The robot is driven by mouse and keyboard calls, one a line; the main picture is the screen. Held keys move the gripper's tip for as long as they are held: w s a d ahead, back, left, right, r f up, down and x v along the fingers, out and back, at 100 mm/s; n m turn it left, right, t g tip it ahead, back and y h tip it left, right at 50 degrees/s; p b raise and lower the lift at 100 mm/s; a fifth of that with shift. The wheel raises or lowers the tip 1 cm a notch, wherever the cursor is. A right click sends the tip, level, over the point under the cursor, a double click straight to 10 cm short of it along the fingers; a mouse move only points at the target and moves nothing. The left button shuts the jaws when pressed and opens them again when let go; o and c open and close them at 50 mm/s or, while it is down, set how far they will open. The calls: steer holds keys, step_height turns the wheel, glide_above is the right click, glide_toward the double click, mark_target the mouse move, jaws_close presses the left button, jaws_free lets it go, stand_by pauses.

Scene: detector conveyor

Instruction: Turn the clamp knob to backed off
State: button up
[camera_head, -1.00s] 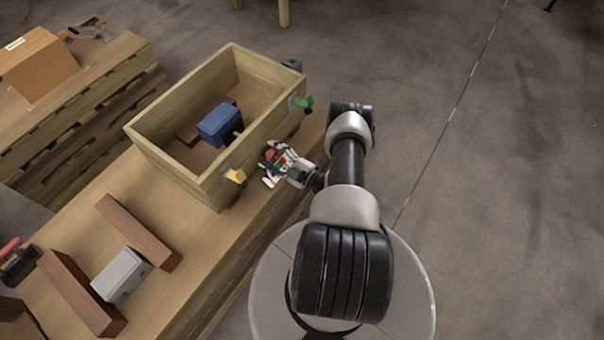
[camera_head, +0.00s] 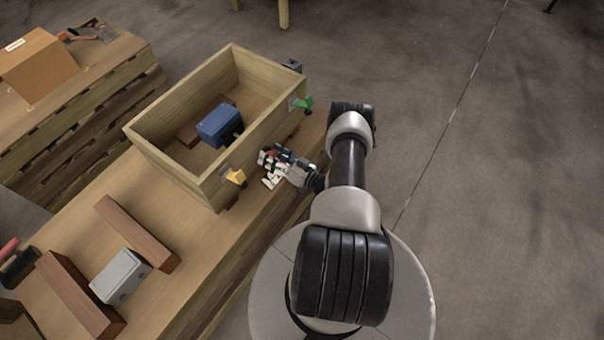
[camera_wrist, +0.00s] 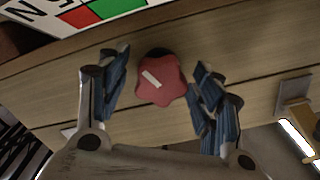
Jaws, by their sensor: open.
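The red clamp knob (camera_wrist: 161,80), with several rounded lobes and a white bar mark, sits on the wooden crate's side in the wrist view. The bar slants from upper left to lower right. My gripper (camera_wrist: 157,74) is open, with one blue-padded finger on each side of the knob. The right finger is very close to it; I cannot tell whether it touches. In the head view my gripper (camera_head: 275,168) is beside the crate wall and hides the knob. A white plate (camera_wrist: 72,16) with red and green patches and dark lettering lies along the wrist view's top.
The open wooden crate (camera_head: 160,162) holds a blue box (camera_head: 219,126). A yellow clip (camera_head: 236,177) and a green clip (camera_head: 304,103) stick out from its near side. Brown bars (camera_head: 138,233) and a grey box (camera_head: 121,276) lie at lower left. Floor at right is clear.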

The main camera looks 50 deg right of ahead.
steer(key=m, duration=0.7)
steer(key=shift+m, duration=0.4)
steer(key=m, duration=0.6)
steer(key=shift+f, duration=0.1)
steer(key=m, duration=0.3)
steer(key=shift+m, duration=0.4)
steer(key=m, duration=0.3)
steer(key=shift+f+m, duration=0.1)
steer(key=shift+m, duration=0.3)
steer(key=m, duration=0.6)
steer(key=s+m+p, duration=0.1)
steer(key=s+p, duration=0.1)
steer(key=s, duration=1)
steer(key=shift+d, duration=0.45)
